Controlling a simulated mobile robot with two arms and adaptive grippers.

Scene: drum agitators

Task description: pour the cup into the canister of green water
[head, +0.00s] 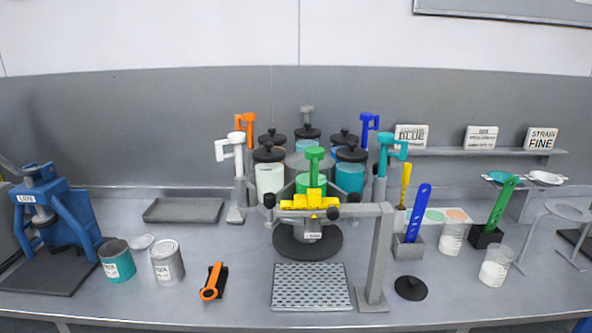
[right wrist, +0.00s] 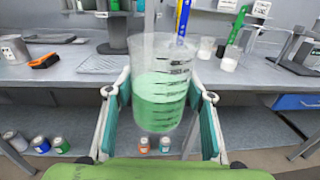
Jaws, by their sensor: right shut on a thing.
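My right gripper (right wrist: 160,97) is shut on a clear measuring cup (right wrist: 162,88) with dark graduation marks in the right wrist view. The cup holds pale green liquid to about its middle and looks nearly upright, in front of the bench edge. The canister of green water (head: 310,183) stands in the head view at the front of the carousel, under the green agitator handle (head: 314,153). The yellow clamp (head: 309,203) partly hides it. The held cup is not visible in the head view. My left gripper shows in neither view.
A grey post (head: 380,255) stands to the right of the carousel, its arm reaching across the front. A black lid (head: 410,287) and a perforated plate (head: 311,287) lie in front. Cups of white liquid (head: 495,268) stand right. Other lidded canisters (head: 269,180) surround the green one.

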